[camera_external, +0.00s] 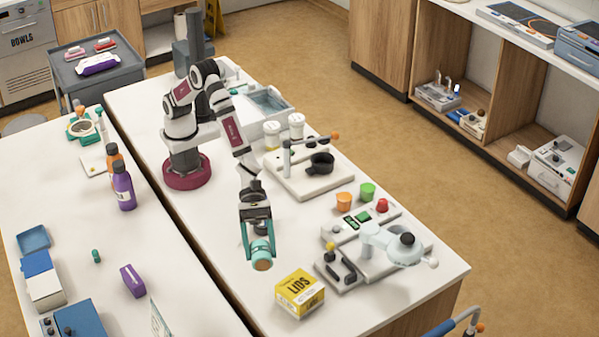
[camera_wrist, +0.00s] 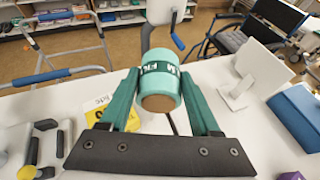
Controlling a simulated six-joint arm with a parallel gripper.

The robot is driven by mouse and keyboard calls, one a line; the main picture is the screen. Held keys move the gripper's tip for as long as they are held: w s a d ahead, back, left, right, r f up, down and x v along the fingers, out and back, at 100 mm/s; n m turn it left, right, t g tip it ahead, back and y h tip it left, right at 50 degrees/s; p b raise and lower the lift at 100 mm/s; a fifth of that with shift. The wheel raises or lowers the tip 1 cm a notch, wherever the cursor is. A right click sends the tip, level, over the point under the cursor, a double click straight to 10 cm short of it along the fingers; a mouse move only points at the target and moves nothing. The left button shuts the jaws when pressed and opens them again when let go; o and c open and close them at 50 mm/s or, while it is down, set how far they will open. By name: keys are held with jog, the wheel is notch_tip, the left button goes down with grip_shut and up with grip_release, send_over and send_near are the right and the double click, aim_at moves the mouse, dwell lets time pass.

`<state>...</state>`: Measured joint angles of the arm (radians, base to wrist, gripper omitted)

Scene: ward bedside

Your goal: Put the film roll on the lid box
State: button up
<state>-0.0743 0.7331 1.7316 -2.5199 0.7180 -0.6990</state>
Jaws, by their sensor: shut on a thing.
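The film roll is a teal cylinder with a brown end. The lid box is a yellow and white carton marked LIDS (camera_external: 299,293), sitting on the counter to the lower right of the roll. In the wrist view the lid box (camera_wrist: 97,115) is partly hidden behind my left finger.
A grey sealing device (camera_external: 350,270) stands close to the right of the lid box. A control panel (camera_external: 362,222) and orange and green cups (camera_external: 344,201) are behind it. A gap separates this counter from the left table with its bottles (camera_external: 123,187).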

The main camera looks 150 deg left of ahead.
send_over(299, 281)
jog(key=f, duration=0.5)
jog(key=shift+d+f, duration=0.2)
jog(key=shift+d, duration=0.1)
jog(key=shift+a+f, duration=0.2)
jog(key=shift+f, duration=1.95)
jog(key=shift+f, duration=0.1)
jog(key=o, duration=1.5)
jog(key=shift+c, duration=0.2)
